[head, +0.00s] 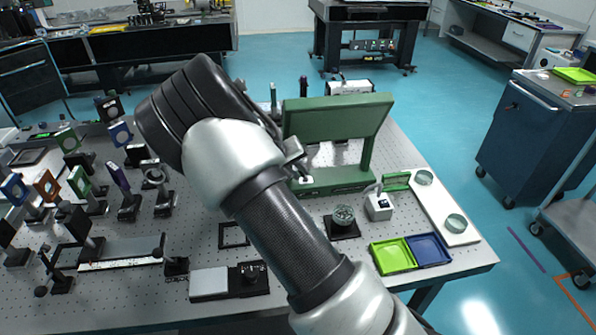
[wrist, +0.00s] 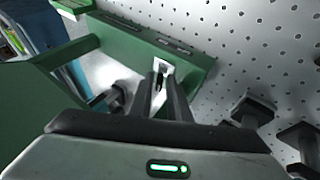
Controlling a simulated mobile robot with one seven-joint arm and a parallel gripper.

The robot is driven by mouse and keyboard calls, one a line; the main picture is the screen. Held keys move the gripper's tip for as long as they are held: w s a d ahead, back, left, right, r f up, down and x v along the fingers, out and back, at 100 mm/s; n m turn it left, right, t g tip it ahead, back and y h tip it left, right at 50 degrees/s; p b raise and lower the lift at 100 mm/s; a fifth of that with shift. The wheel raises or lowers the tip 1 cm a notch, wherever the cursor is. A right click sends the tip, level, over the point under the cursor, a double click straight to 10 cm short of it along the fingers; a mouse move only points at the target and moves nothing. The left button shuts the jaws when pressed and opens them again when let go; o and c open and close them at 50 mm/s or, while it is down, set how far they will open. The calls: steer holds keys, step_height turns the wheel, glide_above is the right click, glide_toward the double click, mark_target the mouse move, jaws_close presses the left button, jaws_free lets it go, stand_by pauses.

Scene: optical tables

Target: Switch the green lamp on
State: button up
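The green lamp (head: 338,117) stands at the back right of the perforated table: a broad green head on an upright over a flat green base (head: 345,178). No glow shows from it; its underside is hidden. In the wrist view its base (wrist: 140,45) crosses the top, with a small pale switch plate (wrist: 163,68) on it. My gripper (head: 300,172) is low at the base's left front, under the lamp head's left edge. In the wrist view my gripper's fingers (wrist: 163,82) are close together, with tips at the switch plate. Contact cannot be told.
Optic mounts (head: 118,178) crowd the table's left. A small white device (head: 378,203), a dish on a dark pad (head: 344,222), and lime (head: 391,255) and blue (head: 429,250) trays lie right of my arm. Dark posts (wrist: 250,108) stand right of the fingers in the wrist view.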

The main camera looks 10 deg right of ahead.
jaws_close()
steer(key=shift+d+r, duration=0.1)
steer(key=y, duration=0.1)
steer(key=d+y, duration=0.1)
steer(key=shift+d+r+m+y+b, duration=0.3)
steer(key=shift+m+y+b, duration=0.05)
steer(key=shift+m+y, duration=0.05)
steer(key=shift+d+y+b, duration=0.35)
steer(key=shift+d+y, duration=0.1)
steer(key=shift+y, duration=0.35)
steer(key=y+b, duration=0.1)
steer(key=d+y+b, duration=0.1)
steer(key=y, duration=0.1)
steer(key=d+m+y+b, duration=0.1)
steer(key=shift+f+y+b, duration=0.3)
steer(key=shift+b, duration=0.1)
steer(key=shift+d+f+m+y+b, duration=0.1)
steer(key=shift+d+m+y+b, duration=0.25)
steer(key=shift+y+b, duration=0.7)
steer(key=shift+y, duration=0.25)
